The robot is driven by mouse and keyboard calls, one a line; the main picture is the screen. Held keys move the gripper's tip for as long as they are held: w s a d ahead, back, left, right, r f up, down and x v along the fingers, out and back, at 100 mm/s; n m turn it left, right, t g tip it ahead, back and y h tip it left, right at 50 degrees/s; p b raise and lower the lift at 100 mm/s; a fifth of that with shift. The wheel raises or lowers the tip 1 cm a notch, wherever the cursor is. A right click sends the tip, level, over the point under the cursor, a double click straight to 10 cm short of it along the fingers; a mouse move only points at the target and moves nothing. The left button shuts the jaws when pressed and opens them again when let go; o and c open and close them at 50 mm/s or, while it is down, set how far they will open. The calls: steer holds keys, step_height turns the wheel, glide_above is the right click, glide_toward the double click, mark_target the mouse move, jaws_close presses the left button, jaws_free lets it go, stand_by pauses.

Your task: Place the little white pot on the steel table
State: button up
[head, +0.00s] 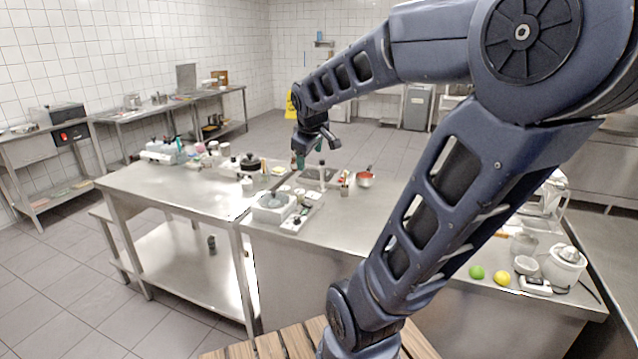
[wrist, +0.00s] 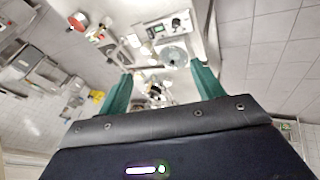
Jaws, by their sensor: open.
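The steel table (head: 165,188) stands left of centre in the head view, with a lower shelf and small items along its far edge. A small white vessel (head: 247,184) stands near its right end; it may be the little white pot, but it is too small to be sure. My gripper (head: 309,164) hangs in the air beyond the near counter's left end, its green fingers apart. In the wrist view my gripper (wrist: 162,85) is open, with nothing held between the fingers. Several small white items show beyond the fingertips there, too small to tell apart.
A scale (head: 273,207), a red bowl (head: 365,180) and a dark lidded pot (head: 250,162) stand near the meeting of table and counter. A lime (head: 477,272), a lemon (head: 502,279) and a juicer (head: 566,264) are at right. The table's near left part is bare.

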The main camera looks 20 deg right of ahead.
steer(key=s+a+f+m+g+y, duration=0.1)
steer(key=s+m, duration=0.5)
steer(key=s, duration=0.7)
steer(key=shift+s+a+f+m+y, duration=0.2)
steer(key=shift+a+f+m+y, duration=0.15)
steer(key=shift+a+f, duration=0.45)
steer(key=shift+a+r, duration=0.15)
steer(key=shift+r, duration=0.05)
